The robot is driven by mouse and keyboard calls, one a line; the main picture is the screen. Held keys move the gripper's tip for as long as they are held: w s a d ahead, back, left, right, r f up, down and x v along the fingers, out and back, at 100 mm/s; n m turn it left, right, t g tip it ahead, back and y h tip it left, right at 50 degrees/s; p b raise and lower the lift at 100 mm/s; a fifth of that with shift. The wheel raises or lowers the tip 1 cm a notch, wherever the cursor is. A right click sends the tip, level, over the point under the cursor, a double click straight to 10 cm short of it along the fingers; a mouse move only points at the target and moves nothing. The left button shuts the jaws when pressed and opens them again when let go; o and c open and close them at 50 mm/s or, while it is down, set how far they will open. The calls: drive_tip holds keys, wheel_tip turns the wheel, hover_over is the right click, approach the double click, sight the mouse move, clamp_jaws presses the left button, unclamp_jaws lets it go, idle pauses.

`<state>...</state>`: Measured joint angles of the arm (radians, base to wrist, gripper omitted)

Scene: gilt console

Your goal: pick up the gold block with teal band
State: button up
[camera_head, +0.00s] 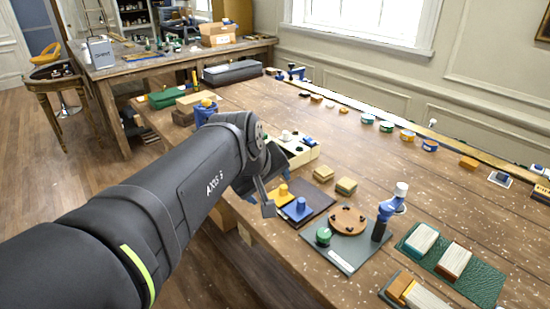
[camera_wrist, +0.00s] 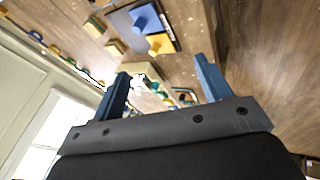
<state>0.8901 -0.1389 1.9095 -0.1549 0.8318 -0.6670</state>
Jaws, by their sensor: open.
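Two small gold blocks sit close together on the wooden table, behind a dark board. The right one (camera_head: 346,187) seems to have a darker, greenish band, but it is too small to be sure it is teal. The left one (camera_head: 323,173) looks plainer. In the wrist view two small gold blocks also show at the upper left, one nearer (camera_wrist: 115,47) and one farther (camera_wrist: 93,27). My gripper (camera_wrist: 161,66) is open, with its two blue-grey fingers wide apart and no block between them. In the head view it is mostly hidden by my arm, left of the blocks.
The dark board (camera_head: 318,196) with a yellow and a blue knobbed piece lies in front of the blocks. A grey plate (camera_head: 345,258) with a round wooden disc stands nearer. Bare table lies right of the blocks.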

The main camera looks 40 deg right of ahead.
drive_tip(key=w+d+r+m+g+y, duration=0.1)
drive_tip(key=w+d+r+m, duration=0.2)
drive_tip(key=d, duration=0.6)
drive_tip(key=m+g+y, duration=0.2)
drive_tip(key=m+y, duration=0.3)
drive_tip(key=m, duration=0.7)
hover_over(347, 183)
wheel_tip(347, 183, down, 14)
drive_tip(key=shift+s+d+f, duration=0.1)
drive_tip(key=shift+f, duration=2.7)
drive_tip(key=c, duration=1.1)
